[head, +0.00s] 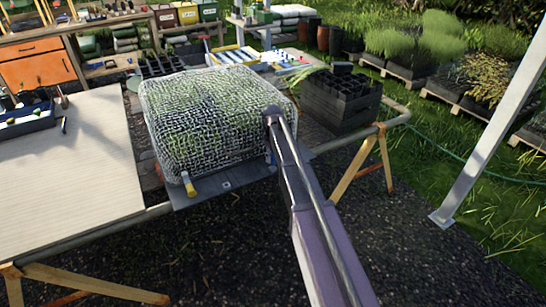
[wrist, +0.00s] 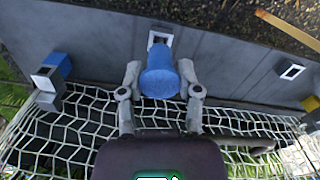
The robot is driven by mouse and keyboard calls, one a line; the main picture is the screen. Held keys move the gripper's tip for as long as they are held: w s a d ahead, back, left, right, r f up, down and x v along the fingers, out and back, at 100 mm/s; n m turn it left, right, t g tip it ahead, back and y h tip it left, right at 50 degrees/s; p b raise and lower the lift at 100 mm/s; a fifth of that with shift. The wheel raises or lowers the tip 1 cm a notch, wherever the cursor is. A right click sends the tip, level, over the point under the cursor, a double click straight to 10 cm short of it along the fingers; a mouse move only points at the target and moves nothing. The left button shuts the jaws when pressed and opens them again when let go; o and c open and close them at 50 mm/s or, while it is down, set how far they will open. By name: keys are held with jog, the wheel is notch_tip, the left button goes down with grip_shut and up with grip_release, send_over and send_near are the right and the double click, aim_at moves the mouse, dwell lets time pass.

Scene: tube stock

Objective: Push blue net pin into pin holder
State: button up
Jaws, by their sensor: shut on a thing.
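In the wrist view the blue net pin (wrist: 160,82) sits between the two fingers of my gripper (wrist: 158,70), which is shut on it. The pin's far end meets a pale square pin holder (wrist: 159,38) on the grey board; how deep it sits in the holder I cannot tell. The white net (wrist: 70,130) lies just below the gripper. In the head view the net (head: 205,115) covers a bulky green load, and my arm hides the gripper and the blue pin.
Another square holder (wrist: 291,71) is on the board at right. A grey block with a blue part (wrist: 50,75) is at left. In the head view a yellow pin (head: 188,184) stands at the net's front edge. A dark crate (head: 340,98) is to the right, a pale tabletop (head: 65,160) left.

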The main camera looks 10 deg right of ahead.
jog(key=shift+f+b, duration=0.65)
jog(key=shift+f, duration=0.1)
jog(key=o, duration=1.1)
jog(key=shift+c, duration=0.2)
jog(key=shift+o, duration=1)
jog(key=shift+r+p, duration=0.25)
jog(key=shift+p, duration=0.05)
jog(key=shift+r+p, duration=0.7)
jog(key=shift+r, duration=0.05)
jog(key=shift+r+p, duration=0.35)
jog(key=shift+r+p, duration=2.7)
jog(key=shift+s, duration=0.1)
